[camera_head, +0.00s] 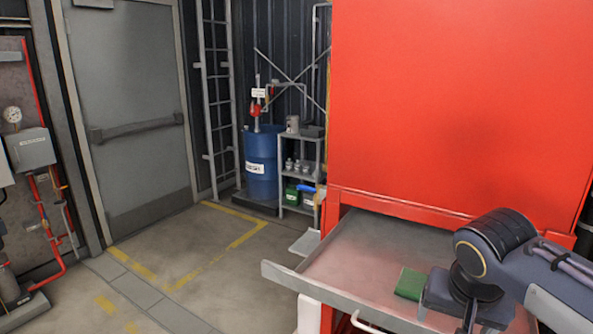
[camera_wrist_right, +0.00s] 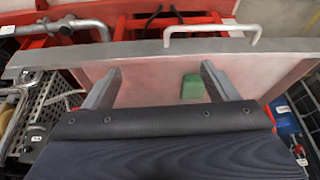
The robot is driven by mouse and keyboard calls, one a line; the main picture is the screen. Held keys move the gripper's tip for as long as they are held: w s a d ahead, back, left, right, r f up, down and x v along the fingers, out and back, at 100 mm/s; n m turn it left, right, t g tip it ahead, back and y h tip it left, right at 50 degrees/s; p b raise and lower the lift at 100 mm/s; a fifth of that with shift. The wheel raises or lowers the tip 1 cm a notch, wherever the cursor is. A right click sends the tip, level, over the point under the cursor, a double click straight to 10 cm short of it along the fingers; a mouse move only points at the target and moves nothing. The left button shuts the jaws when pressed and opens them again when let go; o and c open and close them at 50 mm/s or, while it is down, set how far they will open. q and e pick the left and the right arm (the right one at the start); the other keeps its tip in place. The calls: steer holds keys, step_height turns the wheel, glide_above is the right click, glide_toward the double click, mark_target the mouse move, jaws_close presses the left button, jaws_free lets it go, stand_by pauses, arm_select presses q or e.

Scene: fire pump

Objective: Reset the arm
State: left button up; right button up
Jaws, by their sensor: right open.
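My right arm comes in from the right in the head view. My right gripper hangs over the open drawer, its fingers hidden there or cut off at the bottom edge. In the right wrist view my right gripper (camera_wrist_right: 160,70) is open, with its two fingers apart and nothing between them. The pulled-out grey drawer (camera_head: 345,250) belongs to a large red cabinet (camera_head: 450,100). A green block-like item (camera_head: 410,283) lies in the drawer beside my wrist. It also shows beyond the fingers in the wrist view (camera_wrist_right: 192,88). My left gripper is out of view.
The drawer's front has a pale bar handle (camera_wrist_right: 212,29). A blue drum (camera_head: 262,165) and a grey shelf (camera_head: 298,170) stand behind to the left. A grey door (camera_head: 130,110) and red pipework (camera_head: 45,225) are farther left. The floor between is clear.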

steer(key=s+a+f+n+t+y, duration=0.1)
steer(key=s+a+f+n+y, duration=0.1)
steer(key=s+f, duration=0.4)
steer(key=s+a+f+n+y, duration=0.2)
steer(key=s+f, duration=0.3)
steer(key=s, duration=0.4)
steer(key=shift+a+f+t+y, duration=0.3)
steer(key=shift+f+t+y, duration=0.1)
steer(key=shift+y, duration=0.4)
